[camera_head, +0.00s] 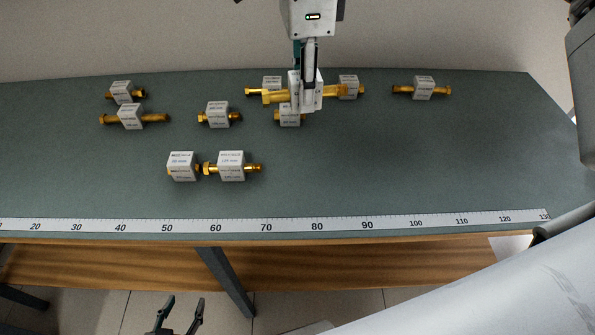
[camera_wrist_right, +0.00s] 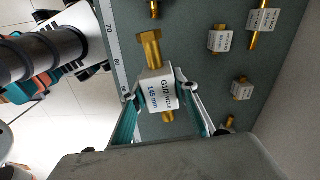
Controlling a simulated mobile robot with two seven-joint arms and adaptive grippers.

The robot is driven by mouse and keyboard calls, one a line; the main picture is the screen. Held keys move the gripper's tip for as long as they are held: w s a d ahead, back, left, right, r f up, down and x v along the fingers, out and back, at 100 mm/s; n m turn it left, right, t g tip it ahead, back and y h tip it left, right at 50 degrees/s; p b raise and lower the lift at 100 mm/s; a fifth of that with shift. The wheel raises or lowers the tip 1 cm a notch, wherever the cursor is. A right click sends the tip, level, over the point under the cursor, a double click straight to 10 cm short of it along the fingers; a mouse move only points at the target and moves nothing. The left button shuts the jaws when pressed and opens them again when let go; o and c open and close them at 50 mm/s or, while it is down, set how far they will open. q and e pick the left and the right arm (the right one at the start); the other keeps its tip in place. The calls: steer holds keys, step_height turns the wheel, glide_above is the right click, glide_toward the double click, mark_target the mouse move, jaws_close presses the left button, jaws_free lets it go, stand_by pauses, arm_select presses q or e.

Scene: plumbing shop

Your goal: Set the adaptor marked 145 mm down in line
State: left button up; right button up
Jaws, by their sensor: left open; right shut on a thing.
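The adaptor marked 145 mm is a brass fitting with a white label block (camera_wrist_right: 162,92); in the head view its brass ends (camera_head: 278,96) stick out to both sides. My right gripper (camera_head: 307,100) is shut on its block and hides part of it; adaptors lie behind and below it in the picture. The number reads in the wrist view. Two adaptors stand side by side nearer the table's front, a left one (camera_head: 182,166) and a longer right one (camera_head: 231,166). My left gripper (camera_head: 178,318) is open and empty, below the table's front edge in the picture.
Several other labelled brass adaptors stand towards the back, among them one at the far right (camera_head: 424,88), one at the left (camera_head: 130,117) and one in the middle (camera_head: 218,115). A ruler strip (camera_head: 340,222) runs along the front edge. The mat right of the front pair is clear.

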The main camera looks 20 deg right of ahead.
mark_target(299, 173)
steer(key=shift+s+a+r+m, duration=0.1)
steer(key=shift+a+r+m, duration=0.25)
steer(key=shift+r+m, duration=0.3)
steer(key=shift+a+f, duration=0.1)
steer(key=shift+f, duration=0.25)
step_height(299, 173, down, 19)
steer(key=shift+f+b, duration=0.1)
steer(key=shift+b, duration=0.45)
steer(key=shift+f, duration=0.1)
steer(key=shift+f, duration=0.1)
steer(key=o, duration=1.2)
step_height(299, 173, up, 12)
steer(key=shift+r, duration=0.2)
